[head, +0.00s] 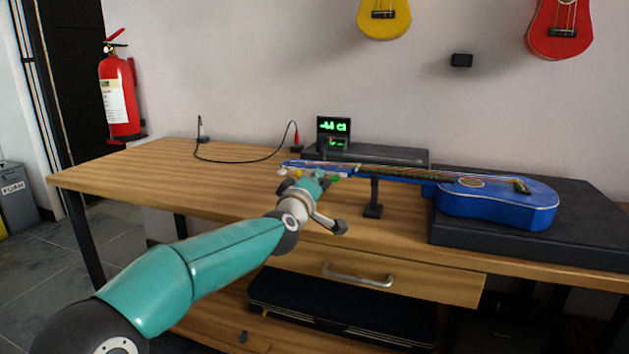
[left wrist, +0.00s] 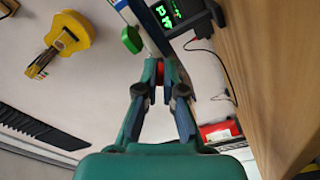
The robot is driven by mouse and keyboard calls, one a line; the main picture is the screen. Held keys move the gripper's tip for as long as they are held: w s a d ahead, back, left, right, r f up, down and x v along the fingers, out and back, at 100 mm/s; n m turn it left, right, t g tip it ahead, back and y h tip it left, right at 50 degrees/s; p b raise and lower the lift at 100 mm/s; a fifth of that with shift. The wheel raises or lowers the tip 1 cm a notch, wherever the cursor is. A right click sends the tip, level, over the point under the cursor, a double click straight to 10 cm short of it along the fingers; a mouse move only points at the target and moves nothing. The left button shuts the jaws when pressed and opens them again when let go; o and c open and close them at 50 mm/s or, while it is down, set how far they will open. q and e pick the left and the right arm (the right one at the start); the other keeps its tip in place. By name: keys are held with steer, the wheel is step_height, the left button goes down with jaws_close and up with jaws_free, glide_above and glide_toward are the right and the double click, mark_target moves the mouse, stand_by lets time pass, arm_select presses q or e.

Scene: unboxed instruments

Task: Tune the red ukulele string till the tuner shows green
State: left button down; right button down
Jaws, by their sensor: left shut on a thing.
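A blue ukulele (head: 500,207) lies on its back with its body on a black pad and its neck propped on a small black stand (head: 373,198). Its headstock points left, with coloured pegs along the near side. A black tuner (head: 333,126) behind the headstock shows green characters, too small to read surely; its display also shows in the left wrist view (left wrist: 166,14). My left gripper (head: 318,182) is at the headstock. In the left wrist view its fingertips are shut on a red peg (left wrist: 160,73); a green peg (left wrist: 131,39) is beside it. My right gripper is out of view.
The wooden table (head: 130,172) is clear at the left. A black cable (head: 240,161) with a red clip (head: 296,137) lies behind the headstock. A black pad (head: 590,245) takes up the right end. Yellow (head: 384,18) and red (head: 560,35) ukuleles hang on the wall.

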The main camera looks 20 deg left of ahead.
arm_select(q)
steer(key=c, duration=1.3)
jaws_free()
steer(key=s, duration=1.2)
steer(key=shift+d+f, duration=0.2)
steer(key=shift+f, duration=0.1)
steer(key=shift+a, duration=0.1)
